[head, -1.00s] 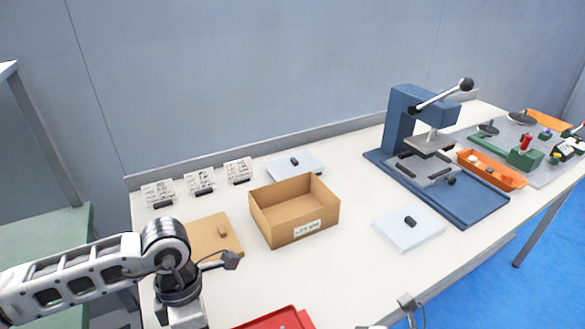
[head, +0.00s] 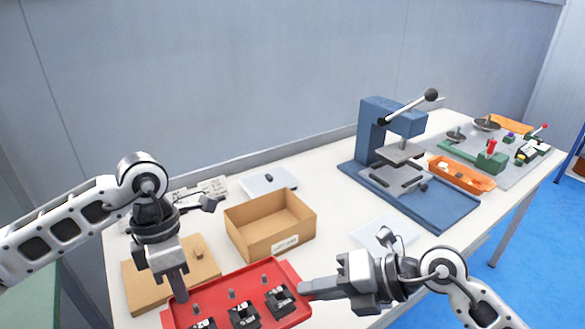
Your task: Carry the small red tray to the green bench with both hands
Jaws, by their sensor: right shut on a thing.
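The small red tray (head: 212,289) is at the bottom of the head view, at the front of the white table; its near part is cut off. It holds several black square parts and small upright grey pegs. My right gripper (head: 304,289) is shut on the tray's right rim. My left gripper (head: 181,295) points down at the tray's left back corner; its fingers overlap and I cannot tell whether they grip the rim. The green bench (head: 40,305) shows at the lower left, partly behind my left arm.
On the white table (head: 320,215) a cardboard box (head: 262,246) stands just behind the tray. A brown board (head: 135,282) lies by my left gripper. A blue press (head: 372,135) and an orange tray (head: 462,174) are farther right.

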